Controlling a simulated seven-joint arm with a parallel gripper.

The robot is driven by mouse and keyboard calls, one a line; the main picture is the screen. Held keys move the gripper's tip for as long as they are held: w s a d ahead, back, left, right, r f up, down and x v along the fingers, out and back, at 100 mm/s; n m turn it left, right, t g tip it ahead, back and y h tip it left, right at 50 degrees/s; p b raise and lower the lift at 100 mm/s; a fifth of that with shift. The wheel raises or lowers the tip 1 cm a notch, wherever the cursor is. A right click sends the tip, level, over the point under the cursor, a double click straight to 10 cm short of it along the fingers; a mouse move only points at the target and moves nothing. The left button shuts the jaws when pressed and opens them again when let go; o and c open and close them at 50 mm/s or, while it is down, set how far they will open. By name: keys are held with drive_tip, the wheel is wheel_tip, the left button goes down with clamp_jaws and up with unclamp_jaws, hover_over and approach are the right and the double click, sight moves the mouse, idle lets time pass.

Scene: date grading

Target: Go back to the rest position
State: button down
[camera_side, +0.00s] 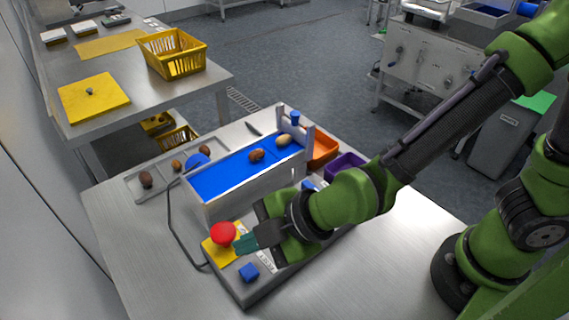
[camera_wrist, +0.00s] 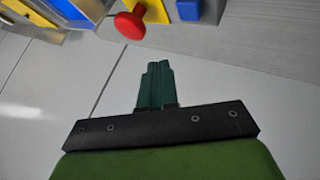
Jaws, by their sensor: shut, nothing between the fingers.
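My gripper (camera_side: 246,243) is shut and empty. In the side view its green fingertips are close beside the red mushroom button (camera_side: 223,233), which stands on a yellow plate (camera_side: 215,254) at the front of the conveyor; I cannot tell from this view whether they touch. In the wrist view the closed fingers (camera_wrist: 155,84) point toward the red button (camera_wrist: 130,25), with a gap between them. A blue block-shaped knob (camera_side: 249,272) is next to the button and also shows in the wrist view (camera_wrist: 189,9).
The front table area (camera_side: 370,270) is clear.

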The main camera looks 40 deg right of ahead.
idle(0.5)
drive_tip(key=shift+s+f+m, duration=0.15)
drive_tip(key=shift+m, duration=0.35)
drive_tip(key=s+d+r+m+h, duration=0.1)
drive_tip(key=d+r+m, duration=0.3)
drive_tip(key=d, duration=0.6)
drive_tip(key=s+d+r+m+h, duration=0.1)
drive_tip(key=d+r+m, duration=0.3)
drive_tip(key=d+m, duration=0.5)
drive_tip(key=s+d+r+m+h, duration=0.1)
drive_tip(key=d+r+m+h, duration=0.1)
drive_tip(key=d+r+m, duration=0.2)
drive_tip(key=d+m, duration=0.3)
drive_tip(key=d, duration=0.3)
drive_tip(key=shift+d, duration=0.4)
drive_tip(key=shift+r, duration=0.1)
